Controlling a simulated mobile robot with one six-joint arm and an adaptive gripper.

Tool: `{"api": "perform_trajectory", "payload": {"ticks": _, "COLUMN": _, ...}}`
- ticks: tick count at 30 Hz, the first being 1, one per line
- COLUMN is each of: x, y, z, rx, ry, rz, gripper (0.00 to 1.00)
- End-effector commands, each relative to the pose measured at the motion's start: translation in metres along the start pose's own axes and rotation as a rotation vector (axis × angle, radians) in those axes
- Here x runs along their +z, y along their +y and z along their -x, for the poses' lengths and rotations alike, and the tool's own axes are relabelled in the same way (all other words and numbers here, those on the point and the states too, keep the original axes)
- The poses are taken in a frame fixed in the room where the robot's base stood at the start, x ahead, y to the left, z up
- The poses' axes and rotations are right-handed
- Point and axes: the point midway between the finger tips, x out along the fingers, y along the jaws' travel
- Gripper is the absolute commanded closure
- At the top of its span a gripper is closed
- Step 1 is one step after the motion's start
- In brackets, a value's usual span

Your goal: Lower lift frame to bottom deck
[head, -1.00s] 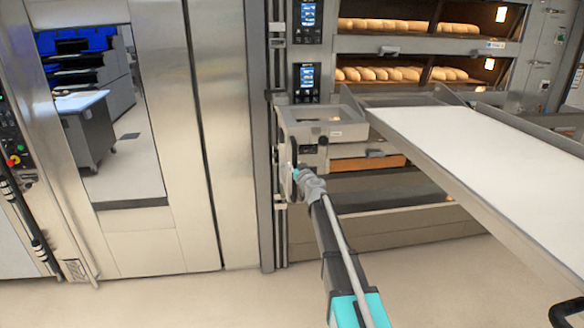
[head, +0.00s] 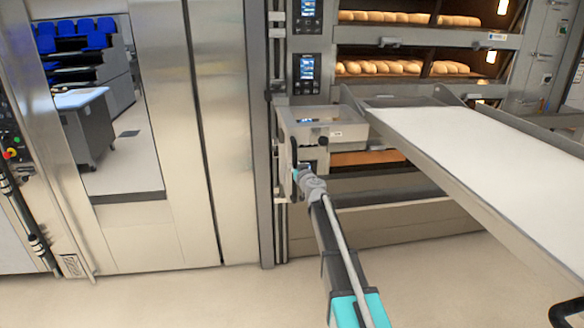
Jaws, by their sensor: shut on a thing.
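The lift frame (head: 414,167) carries a long white loading surface (head: 480,150) and reaches from the oven front toward the lower right. Its grey box-like end bracket (head: 320,131) sits at the left side of the oven, below the lower control screen. My gripper (head: 297,174) is at the left end of this bracket, shut on a dark upright handle (head: 294,155). The fingertips are small and partly hidden by my wrist. The bottom deck (head: 385,187) shows below the bracket, partly covered by the loading surface and my arm.
Two lit decks with loaves (head: 405,68) are above the lift frame. A tall steel door with a window (head: 110,130) stands to the left. The floor (head: 200,295) in front is clear. A black curved bar (head: 566,311) is at the lower right.

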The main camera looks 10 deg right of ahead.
Motion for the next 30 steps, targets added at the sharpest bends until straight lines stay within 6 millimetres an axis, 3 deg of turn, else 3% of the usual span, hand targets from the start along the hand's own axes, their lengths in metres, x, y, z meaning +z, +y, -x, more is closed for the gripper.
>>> {"api": "perform_trajectory", "payload": {"ticks": 1, "x": 0.016, "y": -0.001, "z": 0.001, "rx": -0.002, "ry": -0.001, "rz": 0.002, "gripper": 1.00}}
{"api": "perform_trajectory", "payload": {"ticks": 30, "x": 0.155, "y": -0.001, "z": 0.001, "rx": 0.000, "ry": 0.000, "rz": 0.002, "gripper": 1.00}}
